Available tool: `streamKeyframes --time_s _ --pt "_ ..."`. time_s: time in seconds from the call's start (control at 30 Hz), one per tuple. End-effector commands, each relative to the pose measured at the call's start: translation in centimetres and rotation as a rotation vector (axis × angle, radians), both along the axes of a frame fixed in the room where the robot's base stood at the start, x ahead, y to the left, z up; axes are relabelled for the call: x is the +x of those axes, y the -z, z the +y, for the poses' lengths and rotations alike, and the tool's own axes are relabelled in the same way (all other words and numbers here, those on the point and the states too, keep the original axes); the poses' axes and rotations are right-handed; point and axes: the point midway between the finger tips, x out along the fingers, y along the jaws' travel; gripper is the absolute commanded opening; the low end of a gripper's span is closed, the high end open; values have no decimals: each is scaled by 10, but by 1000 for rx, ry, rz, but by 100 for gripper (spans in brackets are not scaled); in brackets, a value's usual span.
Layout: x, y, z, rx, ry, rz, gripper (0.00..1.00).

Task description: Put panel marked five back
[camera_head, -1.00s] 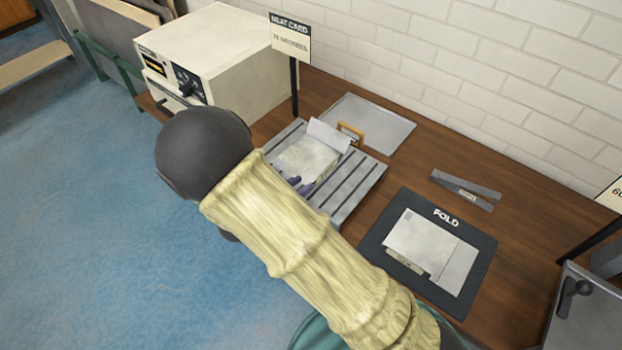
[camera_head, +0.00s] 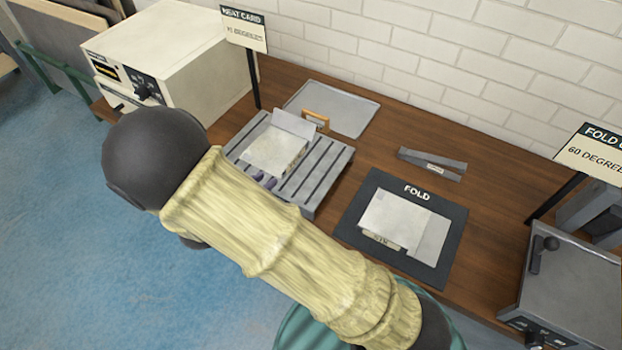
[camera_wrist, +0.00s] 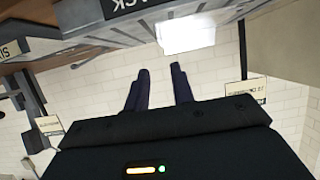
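No panel with a readable five shows. A pale panel (camera_head: 276,150) with a raised flap lies on the grey slatted rack (camera_head: 322,187). Another pale panel (camera_head: 395,215) lies on the dark mat marked FOLD (camera_head: 358,205); its small label is too small to read.
A cream oven-like box (camera_head: 175,55) stands at the left, beside a heat card sign (camera_head: 245,28). A grey tray (camera_head: 345,105) and a hinged grey strip (camera_head: 432,163) lie on the bench. A grey machine (camera_head: 572,285) stands at right. Bare wood separates them.

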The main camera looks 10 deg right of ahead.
Motion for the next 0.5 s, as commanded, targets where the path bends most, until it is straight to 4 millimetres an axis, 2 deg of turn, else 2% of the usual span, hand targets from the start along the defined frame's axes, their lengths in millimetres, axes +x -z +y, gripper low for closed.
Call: streamKeyframes --time_s 0.13,0.27,0.4,0.5 --pt "9 -2 -3 36 -22 20 24" --pt "32 -8 -11 135 -93 78 24" --pt "52 -20 -26 268 -214 174 24" --pt "57 -30 -38 342 -306 250 24"
